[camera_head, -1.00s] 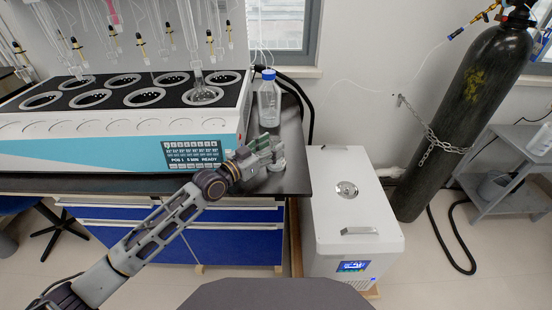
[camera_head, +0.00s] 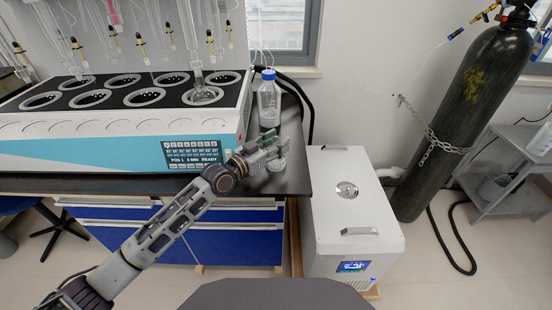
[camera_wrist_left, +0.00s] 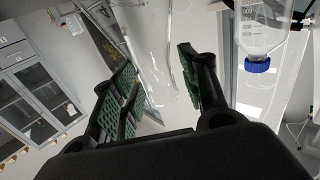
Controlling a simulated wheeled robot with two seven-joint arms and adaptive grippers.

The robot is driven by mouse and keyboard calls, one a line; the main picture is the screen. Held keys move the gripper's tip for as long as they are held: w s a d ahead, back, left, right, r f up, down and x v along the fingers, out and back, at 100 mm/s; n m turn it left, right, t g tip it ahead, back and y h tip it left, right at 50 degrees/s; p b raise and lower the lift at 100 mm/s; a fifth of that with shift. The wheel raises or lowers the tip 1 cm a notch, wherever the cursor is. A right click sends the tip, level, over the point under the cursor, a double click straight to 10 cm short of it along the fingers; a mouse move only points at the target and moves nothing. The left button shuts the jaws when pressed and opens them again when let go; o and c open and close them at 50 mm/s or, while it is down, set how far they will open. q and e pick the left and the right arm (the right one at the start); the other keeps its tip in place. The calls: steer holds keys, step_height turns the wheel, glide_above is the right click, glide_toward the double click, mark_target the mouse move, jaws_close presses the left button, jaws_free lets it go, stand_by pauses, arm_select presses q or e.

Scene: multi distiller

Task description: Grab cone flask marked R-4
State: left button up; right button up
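A clear glass vessel, apparently a conical flask (camera_head: 277,164), stands near the right end of the dark bench, mostly hidden behind my left gripper (camera_head: 267,149). In the left wrist view clear glass (camera_wrist_left: 150,48) lies between the two green-padded fingers of this gripper (camera_wrist_left: 160,88). The fingers are spread, with gaps visible beside the glass, so the gripper looks open around it. No R-4 mark can be read. My right gripper is not in view.
A clear bottle with a blue cap (camera_head: 268,98) stands just behind the flask; it also shows in the left wrist view (camera_wrist_left: 262,30). The distiller (camera_head: 120,150) is to the left. The bench (camera_head: 293,165) ends just right of the flask. A white chiller unit (camera_head: 352,205) stands beyond it.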

arm_select(q)
steer(key=c, duration=0.7)
jaws_close()
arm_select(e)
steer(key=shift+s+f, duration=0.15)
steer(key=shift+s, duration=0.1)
arm_select(q)
steer(key=shift+r, duration=0.3)
steer(key=shift+r, duration=0.35)
step_height(320, 180, up, 9)
steer(key=p, duration=0.2)
steer(key=shift+f, duration=0.15)
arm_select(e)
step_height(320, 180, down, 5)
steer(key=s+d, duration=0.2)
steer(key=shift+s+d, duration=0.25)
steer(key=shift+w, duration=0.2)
